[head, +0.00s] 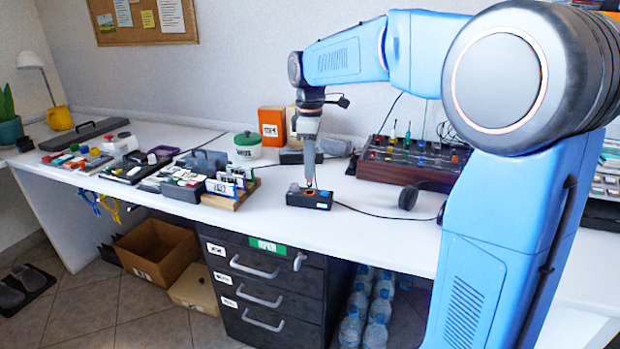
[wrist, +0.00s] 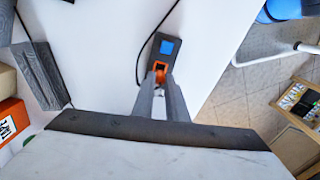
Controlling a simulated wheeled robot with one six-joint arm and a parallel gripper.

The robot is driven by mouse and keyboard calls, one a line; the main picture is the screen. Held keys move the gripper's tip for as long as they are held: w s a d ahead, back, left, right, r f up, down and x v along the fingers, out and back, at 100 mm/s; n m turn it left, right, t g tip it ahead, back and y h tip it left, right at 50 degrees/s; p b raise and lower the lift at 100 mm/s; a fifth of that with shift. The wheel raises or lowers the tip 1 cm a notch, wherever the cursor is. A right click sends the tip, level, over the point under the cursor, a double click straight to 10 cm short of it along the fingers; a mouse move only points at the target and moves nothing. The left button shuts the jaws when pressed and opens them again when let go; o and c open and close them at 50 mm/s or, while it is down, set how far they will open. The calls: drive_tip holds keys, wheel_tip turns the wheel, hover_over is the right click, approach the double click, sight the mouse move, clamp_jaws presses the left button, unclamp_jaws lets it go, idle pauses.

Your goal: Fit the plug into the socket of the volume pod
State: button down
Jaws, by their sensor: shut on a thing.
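The volume pod, a small black box (head: 322,206), lies on the white table near its front edge. In the wrist view the pod (wrist: 157,54) shows a blue square on top and an orange-rimmed square socket (wrist: 161,64). My gripper (head: 310,184) points straight down over the pod. In the wrist view its fingertips (wrist: 159,80) are close together on a small orange plug (wrist: 160,76), right at the socket's edge. The fingers hide most of the plug. I cannot tell whether its tip is inside the socket.
A wooden rack (head: 236,196) with upright cards stands left of the pod. A dark mixer panel (head: 408,162) with knobs stands behind on the right, with a black round object (head: 408,197) before it. A cable (head: 385,216) runs right from the pod. The table front edge is close.

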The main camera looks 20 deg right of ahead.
sight(310, 185)
wheel_tip(310, 185, down, 4)
drive_tip(key=shift+r, duration=0.25)
drive_tip(key=c, duration=1.8)
unclamp_jaws()
drive_tip(key=shift+o, duration=0.2)
drive_tip(key=shift+r, duration=0.15)
wheel_tip(310, 185, up, 12)
drive_tip(key=s+d+f+m+t, duration=0.1)
drive_tip(key=s+d+f+m, duration=0.15)
drive_tip(key=s, duration=0.65)
drive_tip(key=s+d+f+m+t, duration=0.15)
drive_tip(key=s+m, duration=0.25)
drive_tip(key=s, duration=0.4)
drive_tip(key=s+d+f+m+t, duration=0.2)
drive_tip(key=s+f+m, duration=0.5)
drive_tip(key=s+f, duration=0.7)
drive_tip(key=shift+s+d+f, duration=0.15)
drive_tip(key=shift+s+d, duration=0.35)
drive_tip(key=shift+s, duration=0.75)
